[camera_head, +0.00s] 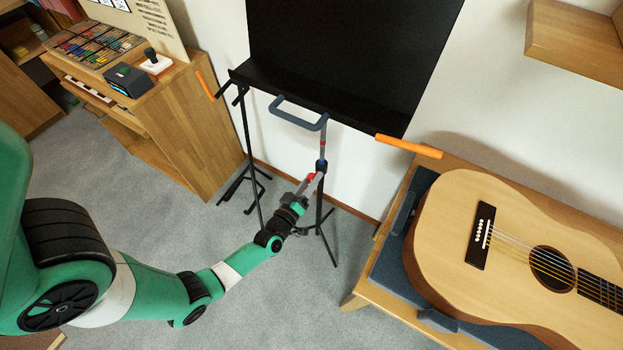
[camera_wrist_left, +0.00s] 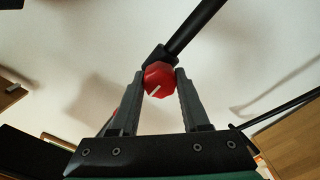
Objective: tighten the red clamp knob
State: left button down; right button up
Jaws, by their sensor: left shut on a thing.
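The red clamp knob (camera_wrist_left: 158,79) shows in the left wrist view, many-sided with a white line across its face. It sits on a dark clamp at the end of a black tube (camera_wrist_left: 196,27). My left gripper (camera_wrist_left: 160,88) is shut on it, one finger on each side. In the head view my left gripper (camera_head: 312,180) reaches to the upright of the black stand (camera_head: 322,210), below the large black panel (camera_head: 350,55). Small red parts show there, but I cannot tell the knob apart from them. My right gripper is in neither view.
A guitar (camera_head: 470,240) lies on a padded wooden bench at the right. A grey-blue loop handle (camera_head: 298,112) and an orange bar (camera_head: 408,146) stick out below the panel. A wooden cabinet (camera_head: 185,125) stands at the left. Carpet in front is clear.

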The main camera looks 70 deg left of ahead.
pick_arm(q)
jog(key=shift+c, duration=1.9)
grip_release()
jog(key=p+v, duration=0.3)
jog(key=v, duration=0.8)
jog(key=shift+s+d, duration=0.2)
jog(key=shift+s, duration=0.05)
